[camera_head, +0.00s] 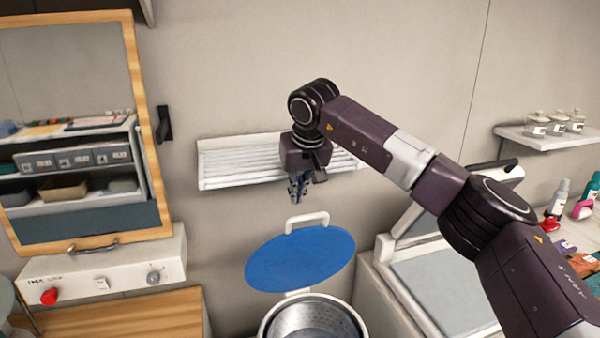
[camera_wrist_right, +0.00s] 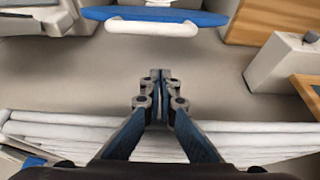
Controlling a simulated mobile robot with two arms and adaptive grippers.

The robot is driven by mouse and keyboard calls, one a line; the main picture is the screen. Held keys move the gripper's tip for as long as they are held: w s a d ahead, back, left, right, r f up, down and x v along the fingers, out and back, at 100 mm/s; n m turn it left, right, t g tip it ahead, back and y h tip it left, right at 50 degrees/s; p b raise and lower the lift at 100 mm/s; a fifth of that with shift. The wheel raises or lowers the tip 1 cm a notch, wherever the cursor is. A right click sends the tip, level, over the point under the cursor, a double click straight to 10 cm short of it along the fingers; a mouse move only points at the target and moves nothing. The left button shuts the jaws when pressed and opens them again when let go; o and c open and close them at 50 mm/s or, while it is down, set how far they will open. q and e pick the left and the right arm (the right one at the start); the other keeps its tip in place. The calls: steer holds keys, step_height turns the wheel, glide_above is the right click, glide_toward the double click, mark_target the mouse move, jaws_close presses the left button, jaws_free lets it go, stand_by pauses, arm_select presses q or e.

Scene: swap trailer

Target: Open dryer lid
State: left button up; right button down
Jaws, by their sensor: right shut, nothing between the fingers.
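The dryer lid (camera_head: 300,262) is a blue disc with a white handle (camera_head: 306,221) on its upper edge. It stands tilted up at the back of the round metal drum (camera_head: 312,318). My right gripper (camera_head: 296,190) is above and behind the lid, in front of the wall, shut and empty. In the right wrist view the closed fingers (camera_wrist_right: 160,80) point toward the lid (camera_wrist_right: 190,17), and the white handle (camera_wrist_right: 152,27) lies beyond them, apart from the tips. My left gripper shows in neither view.
A white slatted wall shelf (camera_head: 235,161) is right behind my gripper. A wood-framed mirror (camera_head: 150,130) and a white control box (camera_head: 130,278) are at left. A white machine with a grey panel (camera_head: 440,285) is at right.

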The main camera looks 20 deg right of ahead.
mark_target(302, 228)
steer(key=shift+s+d+f+p, duration=0.1)
steer(key=shift+s+f+p, duration=0.15)
steer(key=shift+s, duration=0.6)
steer(key=shift+s+d+f+p, duration=0.1)
steer(key=shift+s+p, duration=0.2)
steer(key=shift+s, duration=0.5)
steer(key=shift+s+f, duration=0.2)
steer(key=shift+s, duration=0.05)
